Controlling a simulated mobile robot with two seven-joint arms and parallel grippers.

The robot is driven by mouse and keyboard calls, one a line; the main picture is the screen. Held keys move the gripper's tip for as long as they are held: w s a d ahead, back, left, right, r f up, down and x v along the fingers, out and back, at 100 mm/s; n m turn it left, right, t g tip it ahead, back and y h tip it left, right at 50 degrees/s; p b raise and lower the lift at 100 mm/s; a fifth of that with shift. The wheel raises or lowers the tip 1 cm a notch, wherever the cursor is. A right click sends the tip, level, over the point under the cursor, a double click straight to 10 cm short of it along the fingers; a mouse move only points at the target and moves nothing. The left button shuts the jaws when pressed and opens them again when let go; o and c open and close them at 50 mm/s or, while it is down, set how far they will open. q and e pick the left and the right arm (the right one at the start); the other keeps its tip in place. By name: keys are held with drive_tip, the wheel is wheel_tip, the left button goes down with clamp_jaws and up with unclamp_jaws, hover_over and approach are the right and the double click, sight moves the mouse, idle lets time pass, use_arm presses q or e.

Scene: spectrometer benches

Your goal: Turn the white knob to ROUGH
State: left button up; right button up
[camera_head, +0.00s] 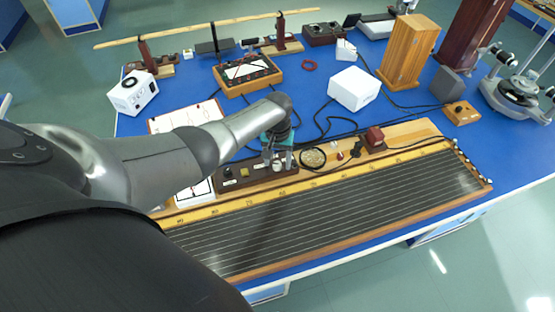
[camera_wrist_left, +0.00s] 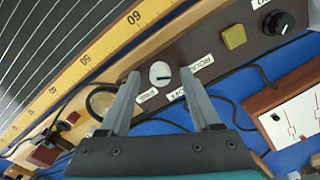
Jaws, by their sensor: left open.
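The white knob (camera_wrist_left: 160,74) is round and sits on a dark brown control strip (camera_wrist_left: 211,45). A short dark mark on its face runs toward the right in the left wrist view. White labels stand around it. One label (camera_wrist_left: 201,64) lies to its right, and smaller ones lie below it, partly hidden by the fingers. My left gripper (camera_wrist_left: 159,76) is open, its two fingers on either side of the knob. I cannot tell whether they touch it. In the head view my left gripper (camera_head: 277,162) is over the strip and hides the knob. My right gripper is not in view.
A yellow button (camera_wrist_left: 233,36) and a black knob (camera_wrist_left: 278,22) sit on the same strip. The long wire board (camera_head: 330,205) with its yellow scale lies in front. Black cables, a white box (camera_head: 353,88) and a wooden block (camera_head: 408,52) stand behind.

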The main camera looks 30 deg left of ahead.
sight(277, 164)
use_arm(q)
wheel_tip(277, 164, up, 15)
drive_tip(key=p, duration=0.4)
drive_tip(key=shift+r, duration=0.15)
idle(0.6)
